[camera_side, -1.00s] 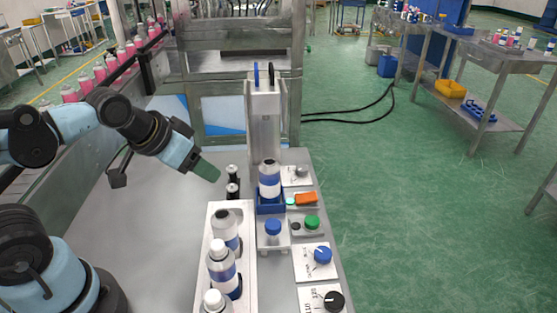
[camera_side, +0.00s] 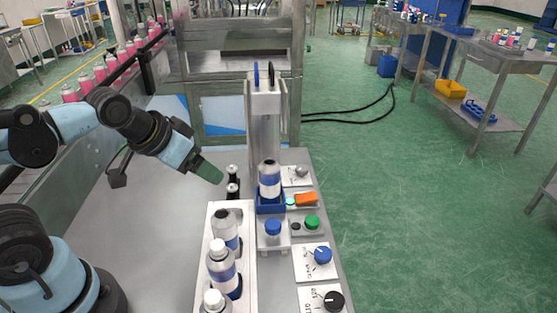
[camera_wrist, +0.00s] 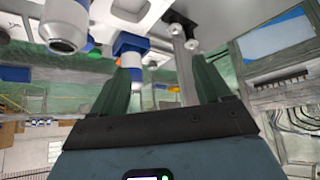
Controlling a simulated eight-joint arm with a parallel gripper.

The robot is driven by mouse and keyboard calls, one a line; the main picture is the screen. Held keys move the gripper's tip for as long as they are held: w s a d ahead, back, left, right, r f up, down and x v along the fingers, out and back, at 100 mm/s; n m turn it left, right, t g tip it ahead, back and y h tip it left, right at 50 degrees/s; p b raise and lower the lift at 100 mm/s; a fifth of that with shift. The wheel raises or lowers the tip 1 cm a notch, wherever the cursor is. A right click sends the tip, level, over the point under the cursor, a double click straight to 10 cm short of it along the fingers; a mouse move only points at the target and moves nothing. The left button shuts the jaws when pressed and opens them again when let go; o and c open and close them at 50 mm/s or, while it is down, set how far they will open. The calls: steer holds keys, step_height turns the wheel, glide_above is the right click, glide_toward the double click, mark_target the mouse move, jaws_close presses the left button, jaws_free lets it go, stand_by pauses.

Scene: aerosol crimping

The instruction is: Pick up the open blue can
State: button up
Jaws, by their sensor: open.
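One blue-and-white can (camera_side: 269,188) stands upright in the blue holder (camera_side: 270,207) at the foot of the press. Another blue-and-white can (camera_side: 226,230), with a dark, uncapped-looking top, stands at the far end of the white rack (camera_side: 247,250). I cannot surely tell which is open. My gripper (camera_side: 213,176) is empty above the table, left of the holder and beyond the rack. In the wrist view, its green fingers (camera_wrist: 163,78) are spread apart, and a can (camera_wrist: 66,28) appears upside down at upper left, clear of them.
White-capped cans (camera_side: 221,265) fill the nearer rack. Panels with knobs (camera_side: 322,256) line the right edge. The table's left middle is clear.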

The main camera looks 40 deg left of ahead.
mark_target(276, 170)
steer(key=shift+f, duration=0.1)
steer(key=shift+w+d+f+m+t+h, duration=0.75)
steer(key=shift+w+d+m+h, duration=0.5)
steer(key=shift+w, duration=0.95)
steer(key=shift+w+d+f+m+t+h, duration=0.6)
steer(key=shift+w+d+f+m+h, duration=0.6)
steer(key=shift+w, duration=1)
steer(key=shift+w+d+f+m+t+h, duration=0.8)
steer(key=shift+w+d+h, duration=0.6)
steer(key=shift+w, duration=0.8)
steer(key=shift+r, duration=0.2)
steer(key=c, duration=1.1)
steer(key=shift+c, duration=0.2)
steer(key=shift+r, duration=0.15)
